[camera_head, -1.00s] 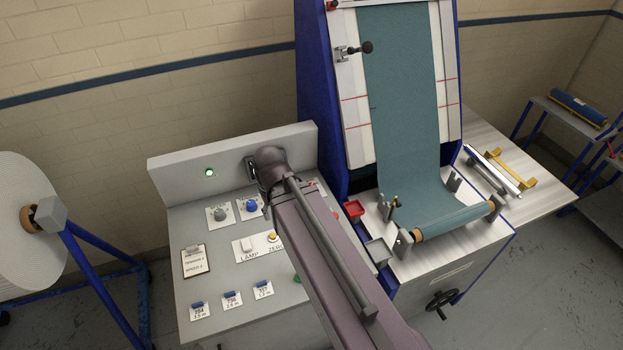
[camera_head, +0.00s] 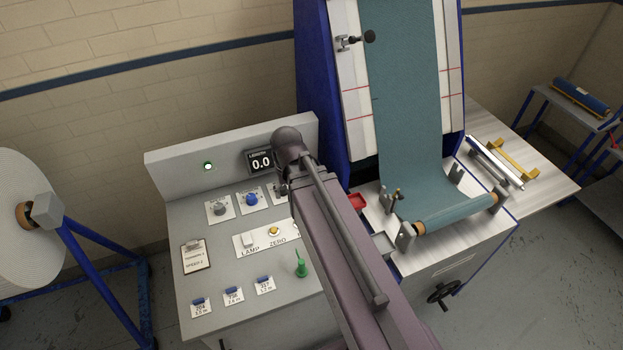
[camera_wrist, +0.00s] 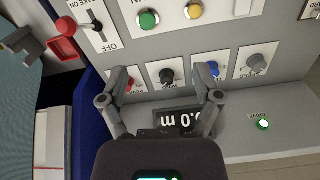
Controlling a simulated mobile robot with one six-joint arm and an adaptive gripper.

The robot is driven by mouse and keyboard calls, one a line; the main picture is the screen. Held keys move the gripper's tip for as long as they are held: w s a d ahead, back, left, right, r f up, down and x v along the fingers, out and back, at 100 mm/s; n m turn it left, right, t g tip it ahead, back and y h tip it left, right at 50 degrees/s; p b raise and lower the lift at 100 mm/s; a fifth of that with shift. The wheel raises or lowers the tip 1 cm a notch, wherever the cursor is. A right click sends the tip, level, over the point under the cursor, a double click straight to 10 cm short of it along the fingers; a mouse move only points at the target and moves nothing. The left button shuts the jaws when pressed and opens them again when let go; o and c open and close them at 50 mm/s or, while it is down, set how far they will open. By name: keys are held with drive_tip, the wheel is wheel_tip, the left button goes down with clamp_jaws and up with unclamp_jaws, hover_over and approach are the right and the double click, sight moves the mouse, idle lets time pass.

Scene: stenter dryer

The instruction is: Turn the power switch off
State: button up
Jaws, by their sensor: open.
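A small red switch (camera_wrist: 128,84) on the grey control panel, with a partly covered label that seems to begin "PO", looks like the power switch; its setting cannot be read. My gripper (camera_wrist: 160,80) is open and empty over the panel in the wrist view. Its left finger is close to the red switch, and contact cannot be told. A black knob (camera_wrist: 167,76) shows between the fingers, and a blue knob (camera_wrist: 211,70) is by the right finger.
A green lamp (camera_head: 208,166) is lit on the panel's back wall, beside a display (camera_head: 261,161) reading 0.0.

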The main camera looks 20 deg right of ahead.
drive_tip(key=w+d+f+m+b, duration=0.2)
drive_tip(key=w+d+m, duration=1.1)
drive_tip(key=w+m, duration=0.3)
drive_tip(key=shift+w+d+f+b, duration=0.3)
drive_tip(key=shift+f+b, duration=0.05)
drive_tip(key=shift+f, duration=0.05)
drive_tip(key=shift+f, duration=0.15)
wheel_tip(320, 180, down, 14)
drive_tip(key=b, duration=1.3)
drive_tip(key=shift+r+b, duration=0.25)
drive_tip(key=shift+b, duration=0.15)
clamp_jaws()
